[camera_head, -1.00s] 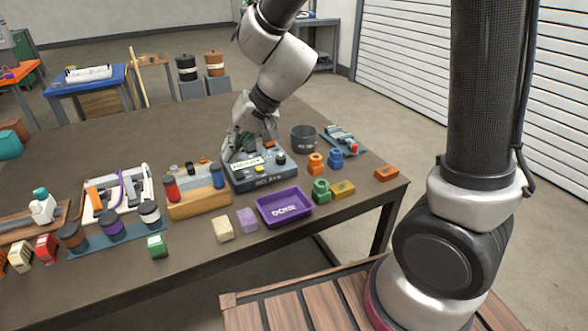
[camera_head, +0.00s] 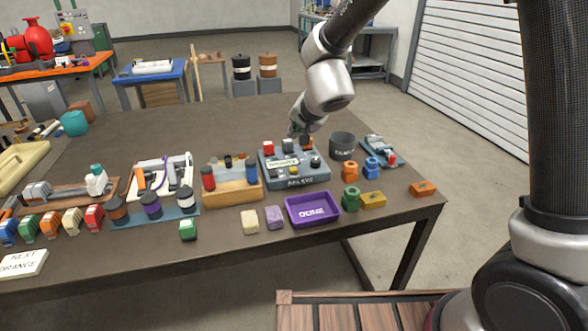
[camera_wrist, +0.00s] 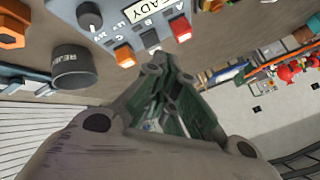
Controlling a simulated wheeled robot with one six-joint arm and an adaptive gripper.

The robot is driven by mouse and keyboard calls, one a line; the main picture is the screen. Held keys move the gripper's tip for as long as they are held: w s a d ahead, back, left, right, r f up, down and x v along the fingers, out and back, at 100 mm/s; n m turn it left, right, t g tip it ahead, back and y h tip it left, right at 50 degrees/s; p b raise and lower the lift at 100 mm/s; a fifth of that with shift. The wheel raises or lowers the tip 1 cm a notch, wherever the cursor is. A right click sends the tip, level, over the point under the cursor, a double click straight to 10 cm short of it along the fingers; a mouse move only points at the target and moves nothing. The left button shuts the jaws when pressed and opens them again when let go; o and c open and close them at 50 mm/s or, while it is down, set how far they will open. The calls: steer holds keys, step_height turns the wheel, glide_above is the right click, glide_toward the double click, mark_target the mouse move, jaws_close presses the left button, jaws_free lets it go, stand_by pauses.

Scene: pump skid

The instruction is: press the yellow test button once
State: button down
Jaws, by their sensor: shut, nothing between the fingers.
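The grey-blue control panel (camera_head: 318,178) stands on the table with a light display on its top. A small yellow button (camera_head: 295,171) sits near the panel's front, below the display. Red (camera_head: 268,149), white (camera_head: 289,146) and orange (camera_head: 306,143) buttons line its back edge. My gripper (camera_head: 297,134) is shut and empty at the back of the panel, apart from the yellow button. In the wrist view my gripper (camera_wrist: 157,66) points towards the panel's back edge, close to the white button (camera_wrist: 150,39). I cannot make out the yellow button there.
A dark round bin (camera_head: 342,147) stands right of the panel. A wooden rack with bottles (camera_head: 232,186) is close on the left. A purple tray (camera_head: 312,209) lies in front. The table behind the panel is mostly clear.

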mark_target(296, 168)
steer(key=shift+f, duration=4.4)
steer(key=shift+f, duration=0.1)
steer(key=shift+f, duration=0.3)
steer(key=shift+f, duration=0.45)
steer(key=shift+r, duration=0.9)
